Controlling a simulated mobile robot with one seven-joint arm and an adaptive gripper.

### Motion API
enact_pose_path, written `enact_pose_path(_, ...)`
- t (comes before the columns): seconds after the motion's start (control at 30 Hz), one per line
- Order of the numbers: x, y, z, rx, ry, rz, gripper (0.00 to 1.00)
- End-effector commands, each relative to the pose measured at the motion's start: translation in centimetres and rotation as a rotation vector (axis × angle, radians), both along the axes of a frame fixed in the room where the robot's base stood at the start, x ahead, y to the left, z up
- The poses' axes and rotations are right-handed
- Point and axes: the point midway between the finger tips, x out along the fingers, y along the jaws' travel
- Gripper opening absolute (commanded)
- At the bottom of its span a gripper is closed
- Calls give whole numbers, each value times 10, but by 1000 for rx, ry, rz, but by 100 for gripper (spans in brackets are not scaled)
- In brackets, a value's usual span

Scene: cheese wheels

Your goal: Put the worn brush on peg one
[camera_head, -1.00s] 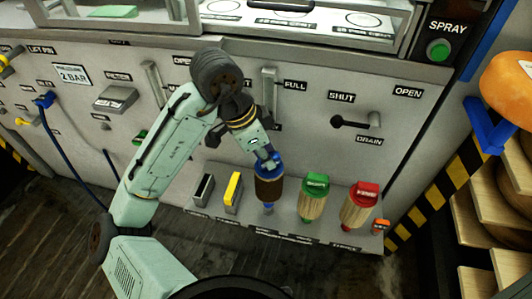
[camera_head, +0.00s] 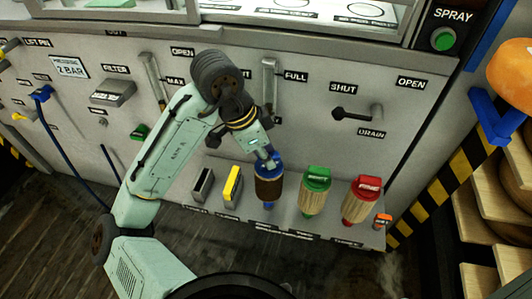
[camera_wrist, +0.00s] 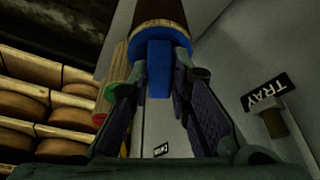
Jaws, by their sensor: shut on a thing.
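The brush with blue ends and dark brown bristles (camera_head: 269,189) hangs upright below my gripper (camera_head: 267,158) in the head view, over the ledge at the foot of the panel. My gripper is shut on its blue handle end, and the wrist view shows the fingers (camera_wrist: 160,72) on either side of this blue block (camera_wrist: 158,65). Green (camera_head: 316,190) and red (camera_head: 361,199) brushes with pale bristles stand to its right. The pegs are hidden or too small to make out. I cannot tell whether the held brush touches the ledge.
A grey block (camera_head: 203,184) and a yellow-edged block (camera_head: 232,186) stand left of the brush on the ledge (camera_head: 290,228). A small orange item (camera_head: 382,221) is at the right end. A black drain handle (camera_head: 350,115) juts from the panel above. Cheese shelves (camera_head: 490,220) are at right.

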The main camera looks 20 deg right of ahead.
Motion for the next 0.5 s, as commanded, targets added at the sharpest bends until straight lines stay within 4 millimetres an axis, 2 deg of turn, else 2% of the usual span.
enact_pose_path(0.5,0,0,-14,-1,0,0,0)
